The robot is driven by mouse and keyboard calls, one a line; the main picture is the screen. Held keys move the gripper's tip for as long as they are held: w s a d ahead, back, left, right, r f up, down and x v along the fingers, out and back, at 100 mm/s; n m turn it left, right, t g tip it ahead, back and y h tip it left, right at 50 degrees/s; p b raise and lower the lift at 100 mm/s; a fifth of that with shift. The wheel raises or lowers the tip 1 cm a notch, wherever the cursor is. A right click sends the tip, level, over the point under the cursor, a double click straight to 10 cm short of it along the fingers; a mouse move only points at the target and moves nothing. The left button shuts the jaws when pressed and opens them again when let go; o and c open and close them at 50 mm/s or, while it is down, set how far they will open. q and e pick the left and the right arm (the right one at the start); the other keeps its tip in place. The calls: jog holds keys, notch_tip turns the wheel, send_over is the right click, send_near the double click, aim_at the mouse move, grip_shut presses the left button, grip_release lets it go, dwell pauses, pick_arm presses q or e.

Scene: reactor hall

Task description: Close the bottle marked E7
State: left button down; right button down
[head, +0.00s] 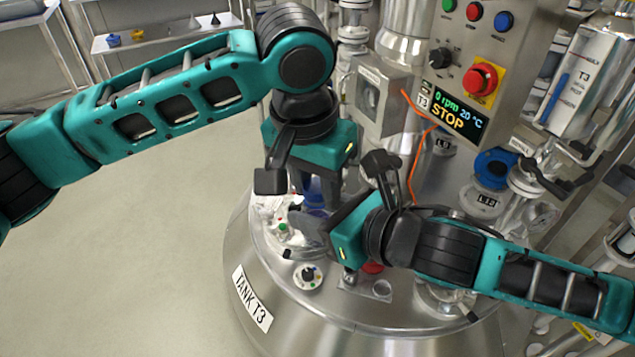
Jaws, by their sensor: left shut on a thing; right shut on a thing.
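My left gripper (312,195) points down over the top of the tank (262,305) and is shut on a blue thing (314,200), mostly hidden by the gripper. I cannot tell whether this is the bottle or its cap. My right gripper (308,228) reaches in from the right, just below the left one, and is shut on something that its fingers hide. The two grippers are close together, one above the other. No E7 mark can be read in this view.
A crumpled whitish thing (281,210) lies left of the grippers on the tank top. A round dial (307,275) and a red part (373,267) are in front. The control panel (462,110) reads STOP. Pipes and valves crowd the right; open floor lies left.

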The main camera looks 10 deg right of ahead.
pick_arm(q)
jog(key=shift+s+d+r, duration=0.1)
jog(key=shift+r, duration=0.2)
dwell(0.9)
jog(key=shift+f, duration=0.75)
dwell(0.4)
jog(key=c, duration=1)
grip_release()
jog(key=shift+c, duration=0.2)
